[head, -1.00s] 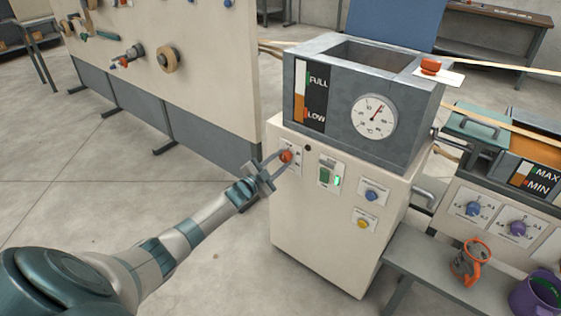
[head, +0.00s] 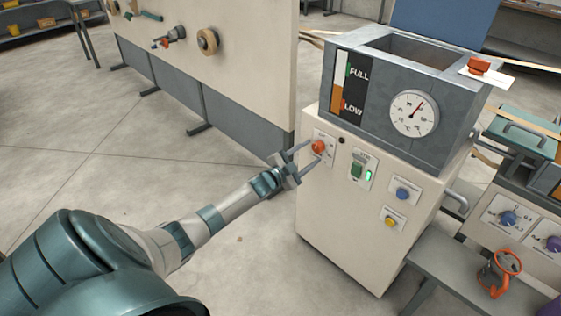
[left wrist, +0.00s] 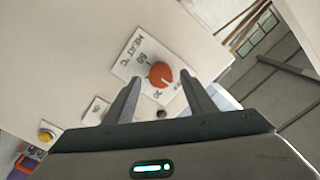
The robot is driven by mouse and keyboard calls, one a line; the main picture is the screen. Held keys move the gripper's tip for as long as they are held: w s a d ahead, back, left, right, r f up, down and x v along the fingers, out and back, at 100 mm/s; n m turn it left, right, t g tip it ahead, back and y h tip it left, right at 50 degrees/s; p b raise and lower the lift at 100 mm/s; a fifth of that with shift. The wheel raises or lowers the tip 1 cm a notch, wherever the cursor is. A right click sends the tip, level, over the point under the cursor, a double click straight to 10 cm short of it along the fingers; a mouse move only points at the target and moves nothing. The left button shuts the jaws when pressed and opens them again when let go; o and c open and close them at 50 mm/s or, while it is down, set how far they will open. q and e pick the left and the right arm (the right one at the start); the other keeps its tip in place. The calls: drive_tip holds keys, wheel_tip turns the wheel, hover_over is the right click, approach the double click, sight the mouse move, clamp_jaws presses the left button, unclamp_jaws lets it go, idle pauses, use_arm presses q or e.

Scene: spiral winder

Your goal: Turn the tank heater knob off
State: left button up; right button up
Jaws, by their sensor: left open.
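The orange-red heater knob (head: 318,147) sits on a small white label plate at the upper left of the cream tank cabinet's front. In the left wrist view the knob (left wrist: 161,75) shows a pale pointer mark, and its plate reads "HEAT °C" with a few numbers. My left gripper (head: 309,156) is open, with its fingers pointing at the knob, one on either side of it. In the left wrist view the fingers (left wrist: 160,98) stand to the left and right of the knob; I see no clear contact. My right gripper is not in view.
Beside the knob are a green lit switch (head: 357,169), a blue knob (head: 403,194) and a yellow knob (head: 391,221). Above is the grey tank (head: 375,150) with a dial gauge (head: 414,113). A grey bench (head: 440,268) stands at right. Floor at left is clear.

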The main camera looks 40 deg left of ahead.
use_arm(q)
drive_tip(key=s+a, duration=0.1)
drive_tip(key=s, duration=1.4)
drive_tip(key=shift+a, duration=0.15)
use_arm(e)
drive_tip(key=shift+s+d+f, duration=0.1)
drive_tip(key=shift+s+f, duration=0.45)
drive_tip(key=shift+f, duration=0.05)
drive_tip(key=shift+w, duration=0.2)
